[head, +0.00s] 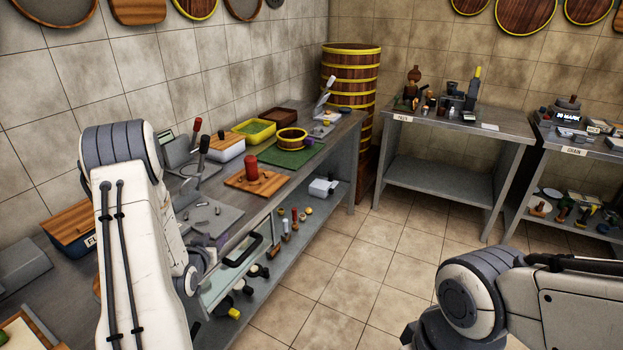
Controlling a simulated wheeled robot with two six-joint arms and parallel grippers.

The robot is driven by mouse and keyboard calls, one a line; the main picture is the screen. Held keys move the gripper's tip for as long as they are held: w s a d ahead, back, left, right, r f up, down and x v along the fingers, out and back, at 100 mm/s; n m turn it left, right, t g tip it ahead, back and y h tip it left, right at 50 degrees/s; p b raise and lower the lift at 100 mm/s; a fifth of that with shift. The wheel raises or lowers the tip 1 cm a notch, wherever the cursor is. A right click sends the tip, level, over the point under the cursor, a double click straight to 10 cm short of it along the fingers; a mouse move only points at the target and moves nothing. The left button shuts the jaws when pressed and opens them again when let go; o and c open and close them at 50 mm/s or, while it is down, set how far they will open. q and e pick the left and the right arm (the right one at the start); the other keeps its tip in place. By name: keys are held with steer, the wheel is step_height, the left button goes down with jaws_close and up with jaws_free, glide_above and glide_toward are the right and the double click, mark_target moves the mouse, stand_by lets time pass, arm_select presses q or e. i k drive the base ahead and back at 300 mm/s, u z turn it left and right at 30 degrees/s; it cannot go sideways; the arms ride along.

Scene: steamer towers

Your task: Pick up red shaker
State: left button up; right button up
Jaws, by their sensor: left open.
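The red shaker (251,168) is a small upright red cylinder. It stands on a wooden board (270,184) on the long counter along the left wall. My left gripper (229,252) is open at the counter's front edge, nearer to me than the shaker and below it in the picture. It is apart from the shaker, and my left arm partly hides it. My right arm reaches in at the lower right, but its gripper is out of the picture.
Behind the shaker are a green mat (288,155) with a yellow-rimmed steamer (291,138), and a white tub (224,148). Levered devices (183,154) stand left of it. A tall steamer tower (349,75) stands in the corner. The middle floor (340,265) is clear.

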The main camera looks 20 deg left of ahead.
mark_target(250, 161)
steer(key=z, duration=0.5)
steer(key=i, duration=1.1)
steer(key=u, duration=0.65)
steer(key=i, duration=0.45)
steer(key=u, duration=0.25)
